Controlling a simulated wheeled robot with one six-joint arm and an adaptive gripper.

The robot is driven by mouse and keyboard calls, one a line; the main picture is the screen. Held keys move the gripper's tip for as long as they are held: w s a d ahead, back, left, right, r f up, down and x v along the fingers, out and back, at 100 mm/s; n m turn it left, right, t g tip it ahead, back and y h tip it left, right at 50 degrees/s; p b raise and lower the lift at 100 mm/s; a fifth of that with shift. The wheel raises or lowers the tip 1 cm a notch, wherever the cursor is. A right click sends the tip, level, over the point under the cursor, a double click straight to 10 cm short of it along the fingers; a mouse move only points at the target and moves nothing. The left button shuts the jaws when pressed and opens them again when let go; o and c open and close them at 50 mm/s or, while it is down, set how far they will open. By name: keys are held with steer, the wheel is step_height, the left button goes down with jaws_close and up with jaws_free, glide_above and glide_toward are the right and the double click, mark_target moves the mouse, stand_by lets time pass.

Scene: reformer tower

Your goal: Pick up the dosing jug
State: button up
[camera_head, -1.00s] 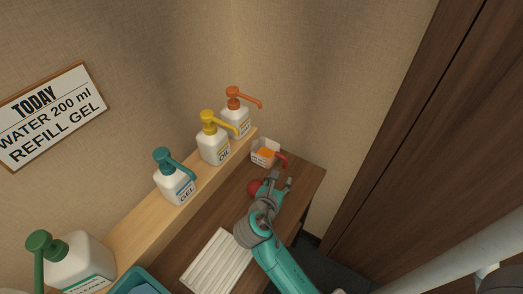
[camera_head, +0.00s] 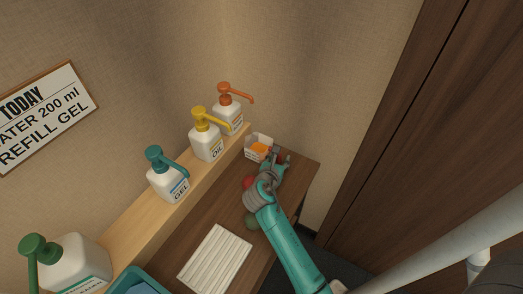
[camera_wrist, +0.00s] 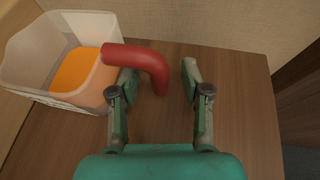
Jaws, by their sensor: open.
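The dosing jug (camera_head: 250,141) stands on the brown wooden top near its far end. It is a clear whitish square jug with orange contents and a red handle. In the wrist view the jug (camera_wrist: 28,75) is at the upper left, with its red handle (camera_wrist: 140,57) reaching right and bending down. My gripper (camera_wrist: 158,76) is open, one finger on each side of the handle's lower end. The left finger partly overlaps the handle in the picture; I cannot tell whether they touch. In the head view my gripper (camera_head: 276,158) is beside the jug and partly hides the handle.
A raised ledge holds pump bottles: orange (camera_head: 228,112), yellow OIL (camera_head: 206,138), teal GEL (camera_head: 166,180) and green (camera_head: 75,260). A red round object (camera_head: 249,183) is beside my arm. A white ribbed sheet (camera_head: 216,258) and teal tray (camera_head: 128,276) are nearer.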

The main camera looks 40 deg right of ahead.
steer(key=shift+w+d, duration=0.1)
jaws_close()
steer(key=shift+r, duration=0.15)
stand_by(0.3)
steer(key=shift+r, duration=4.75)
steer(key=shift+r, duration=0.1)
